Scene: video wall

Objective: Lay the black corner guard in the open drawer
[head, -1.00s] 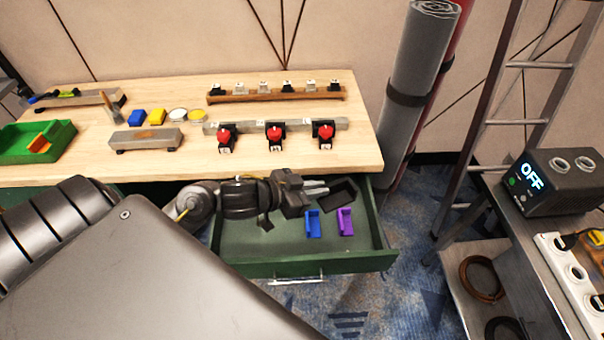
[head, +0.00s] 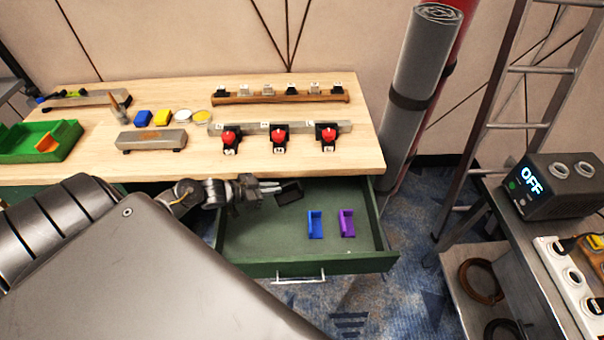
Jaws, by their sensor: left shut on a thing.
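The black corner guard (head: 289,193) is held at the tips of my left gripper (head: 272,188), which is shut on it. It is over the back left part of the open green drawer (head: 330,266); I cannot tell whether it touches the drawer floor. A blue corner guard (head: 315,224) and a purple corner guard (head: 347,223) lie inside the drawer, to the right of and nearer than the black one. My right gripper is not in view.
The wooden tabletop (head: 356,166) is above the drawer's back. It bears a rail with red-knobbed clamps (head: 279,136), a green tray (head: 62,150) and small blocks. A ladder (head: 484,126) and a side table with an OFF display box (head: 553,186) stand at right. The drawer's front middle is clear.

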